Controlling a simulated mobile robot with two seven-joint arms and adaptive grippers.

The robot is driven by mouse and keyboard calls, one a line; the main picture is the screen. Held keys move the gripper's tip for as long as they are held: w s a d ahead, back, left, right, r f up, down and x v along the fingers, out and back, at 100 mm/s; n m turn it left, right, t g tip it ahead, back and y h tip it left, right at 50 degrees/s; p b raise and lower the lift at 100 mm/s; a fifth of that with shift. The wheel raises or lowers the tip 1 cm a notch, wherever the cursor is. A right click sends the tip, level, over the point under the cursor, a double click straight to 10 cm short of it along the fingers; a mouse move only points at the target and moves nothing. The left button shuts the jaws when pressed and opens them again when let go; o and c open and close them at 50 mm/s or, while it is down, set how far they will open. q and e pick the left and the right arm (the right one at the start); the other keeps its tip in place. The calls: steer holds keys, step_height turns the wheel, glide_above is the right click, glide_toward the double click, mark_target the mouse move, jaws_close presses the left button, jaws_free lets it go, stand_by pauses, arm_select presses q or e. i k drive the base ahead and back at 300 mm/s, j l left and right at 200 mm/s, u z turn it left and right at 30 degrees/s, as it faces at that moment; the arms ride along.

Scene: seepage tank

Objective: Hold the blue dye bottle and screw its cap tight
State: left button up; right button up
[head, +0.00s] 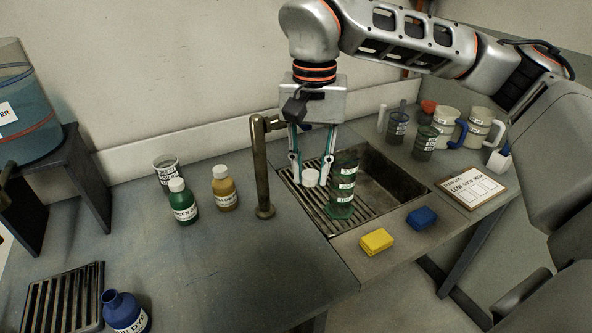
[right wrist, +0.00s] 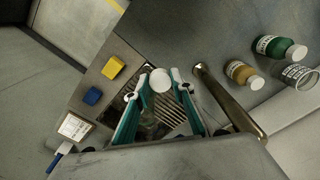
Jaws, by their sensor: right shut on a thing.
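The blue dye bottle (head: 124,311) stands at the lower left of the head view, beside a slatted grate, its neck open with no cap on it. Its bottom is cut off by the frame edge. My right gripper (head: 311,177) is shut on a white round cap (head: 310,178), held above the sink grating. In the right wrist view the cap (right wrist: 160,80) shows between the fingertips (right wrist: 157,83). The cap and the bottle are far apart. My left gripper is not in view.
A green measuring cylinder (head: 342,183) stands right beside the right gripper. A brass tap (head: 261,170) rises to its left. Green (head: 183,204) and amber (head: 224,190) capped bottles stand between tap and blue bottle. Yellow (head: 376,241) and blue (head: 421,218) sponges lie in front of the sink.

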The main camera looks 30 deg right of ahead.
mark_target(121, 311)
steer(key=k, duration=0.65)
steer(key=u, duration=1.25)
steer(key=l, duration=1.4)
